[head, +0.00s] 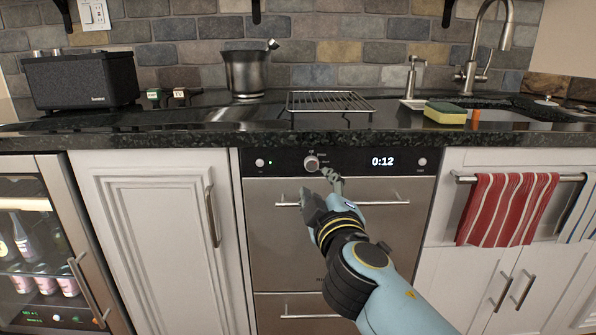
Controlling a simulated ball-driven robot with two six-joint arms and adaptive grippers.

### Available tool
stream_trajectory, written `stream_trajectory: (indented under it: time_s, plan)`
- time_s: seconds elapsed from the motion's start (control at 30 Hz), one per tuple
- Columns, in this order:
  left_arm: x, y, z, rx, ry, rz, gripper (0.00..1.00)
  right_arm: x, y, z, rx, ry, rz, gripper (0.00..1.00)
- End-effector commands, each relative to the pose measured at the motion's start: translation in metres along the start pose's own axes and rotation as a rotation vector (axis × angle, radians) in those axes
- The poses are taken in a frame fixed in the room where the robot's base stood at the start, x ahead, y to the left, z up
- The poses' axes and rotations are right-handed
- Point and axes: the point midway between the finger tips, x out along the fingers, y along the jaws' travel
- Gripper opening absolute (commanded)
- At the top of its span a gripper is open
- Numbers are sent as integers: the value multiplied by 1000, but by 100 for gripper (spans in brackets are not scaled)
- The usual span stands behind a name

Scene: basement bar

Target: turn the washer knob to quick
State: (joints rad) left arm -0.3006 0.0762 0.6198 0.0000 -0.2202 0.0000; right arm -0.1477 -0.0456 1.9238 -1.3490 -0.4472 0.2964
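The washer (285,235) is a steel front under the counter with a black control strip. Its round knob (312,163) sits left of the display (382,161), which reads 0:12. Small markings stand around the knob, too small to read. My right gripper (326,173) reaches up from the lower right, its fingertips at the knob's lower right edge. I cannot tell whether the fingers touch or grip the knob. My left gripper is not in view.
The steel handle (345,203) runs behind my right gripper. A dark counter (200,139) overhangs above, with a wire rack (328,103) on it. A striped towel (507,208) hangs at right. A glass-door fridge (40,250) stands at left.

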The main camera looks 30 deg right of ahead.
Motion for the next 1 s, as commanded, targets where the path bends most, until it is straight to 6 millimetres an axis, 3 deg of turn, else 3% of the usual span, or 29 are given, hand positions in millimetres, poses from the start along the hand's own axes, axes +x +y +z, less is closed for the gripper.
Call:
stream_trajectory:
  time_s: [0.2, 0.43, 0.83, 1.0]
  plan:
    - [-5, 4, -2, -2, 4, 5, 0, 46, 2, -2, -1, 2, 2, 39]
    - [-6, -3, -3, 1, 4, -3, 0, 80, 0, 0, 0, 1, -1, 39]
    - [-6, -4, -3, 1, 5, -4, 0, 90, 0, 0, 1, 0, -2, 39]
    - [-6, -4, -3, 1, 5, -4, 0, 89, 0, 0, 1, 0, -2, 18]
